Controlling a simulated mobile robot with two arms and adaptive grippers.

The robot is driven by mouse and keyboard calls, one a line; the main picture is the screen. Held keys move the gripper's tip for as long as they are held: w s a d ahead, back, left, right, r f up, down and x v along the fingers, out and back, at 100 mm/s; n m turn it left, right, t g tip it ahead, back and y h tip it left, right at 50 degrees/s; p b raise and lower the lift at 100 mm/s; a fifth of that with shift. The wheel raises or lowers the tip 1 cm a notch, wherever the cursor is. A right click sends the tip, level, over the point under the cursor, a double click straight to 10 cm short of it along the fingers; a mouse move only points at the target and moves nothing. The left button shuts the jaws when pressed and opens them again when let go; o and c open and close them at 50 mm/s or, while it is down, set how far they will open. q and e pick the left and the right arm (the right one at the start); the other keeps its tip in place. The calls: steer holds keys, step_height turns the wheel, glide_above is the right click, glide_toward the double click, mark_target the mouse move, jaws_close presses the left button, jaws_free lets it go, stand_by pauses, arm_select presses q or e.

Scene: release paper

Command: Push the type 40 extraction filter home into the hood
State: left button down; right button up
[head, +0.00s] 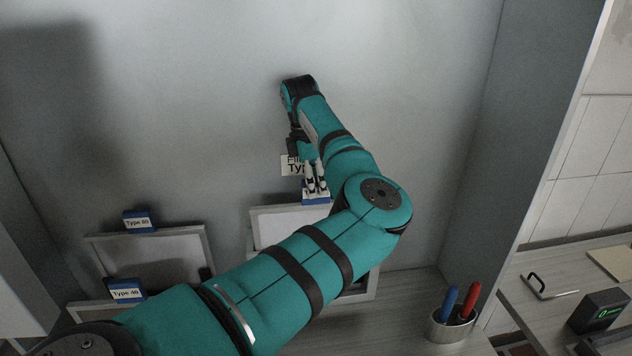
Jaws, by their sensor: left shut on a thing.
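My left gripper (316,190) is shut on the blue tab (318,199) at the top of a pale, grey-framed filter panel (264,213). The tab's label is mostly covered by the fingers, so I cannot read its type. My arm hides much of this panel. At the left stands another framed filter (98,238), its blue tab reading what looks like Type 60 or 80. In front of it, a lower filter (84,304) has a blue tab that seems to read Type 40; my arm covers most of it. My right gripper is out of view.
A wall sign (289,167), partly hidden, sits behind my gripper. A metal cup (450,326) with a blue and a red pen stands at lower right. A side wall (530,120) bounds the right; beyond it are a handle (537,288) and a dark display box (600,311).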

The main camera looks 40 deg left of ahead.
arm_select(q)
step_height(320, 180, down, 14)
steer(key=b, duration=0.2)
steer(key=shift+b, duration=0.4)
stand_by(4.4)
steer(key=c, duration=1.1)
jaws_free()
steer(key=shift+r, duration=0.1)
steer(key=r, duration=0.4)
steer(key=s+r, duration=0.1)
steer(key=r, duration=0.3)
steer(key=a+r, duration=0.1)
steer(key=r, duration=0.3)
steer(key=shift+s, duration=0.25)
steer(key=shift+f, duration=0.1)
